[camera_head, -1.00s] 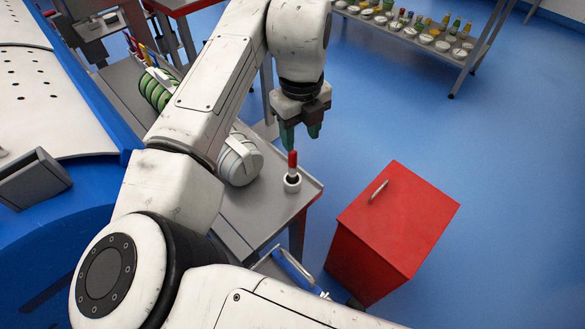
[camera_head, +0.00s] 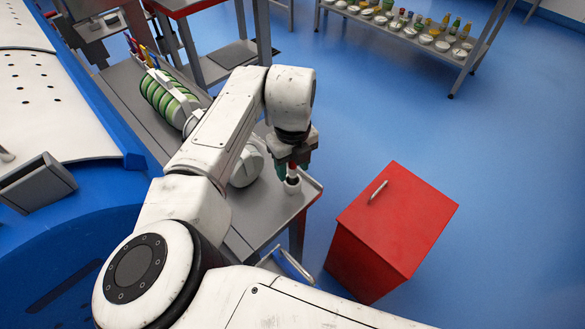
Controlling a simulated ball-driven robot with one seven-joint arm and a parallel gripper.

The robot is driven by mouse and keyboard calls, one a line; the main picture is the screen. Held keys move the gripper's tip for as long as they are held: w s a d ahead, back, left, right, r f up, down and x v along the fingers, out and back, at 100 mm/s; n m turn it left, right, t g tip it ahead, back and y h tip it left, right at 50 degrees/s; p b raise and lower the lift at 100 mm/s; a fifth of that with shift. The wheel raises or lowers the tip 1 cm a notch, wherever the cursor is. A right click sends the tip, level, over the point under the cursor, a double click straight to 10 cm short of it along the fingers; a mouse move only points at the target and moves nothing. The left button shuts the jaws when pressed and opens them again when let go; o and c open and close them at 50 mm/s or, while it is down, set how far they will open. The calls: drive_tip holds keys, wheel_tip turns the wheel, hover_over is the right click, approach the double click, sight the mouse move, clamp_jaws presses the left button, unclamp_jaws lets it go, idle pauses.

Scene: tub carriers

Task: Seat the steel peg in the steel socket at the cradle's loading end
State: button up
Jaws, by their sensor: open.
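An upright peg with a red upper part (camera_head: 292,167) stands in a small pale ring-shaped socket (camera_head: 292,186) near the right end of the grey cradle bench (camera_head: 262,222). How deep it sits cannot be told, and its lower part is hidden. My gripper (camera_head: 292,170) points down over it, open, with its greenish fingers on either side of the red part. Whether they touch it cannot be seen. A short pale metal rod (camera_head: 378,190) lies on top of the red cabinet (camera_head: 385,235); whether it is loose or a handle is unclear.
A white round tub (camera_head: 247,166) lies close to the left of the gripper, partly behind my arm. A row of green-ringed tubs (camera_head: 165,97) lies farther back. A shelf of bottles and dishes (camera_head: 430,40) stands far right. Blue floor lies open between.

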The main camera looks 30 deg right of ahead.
drive_tip(key=shift+f, duration=0.2)
drive_tip(key=shift+c, duration=0.3)
clamp_jaws()
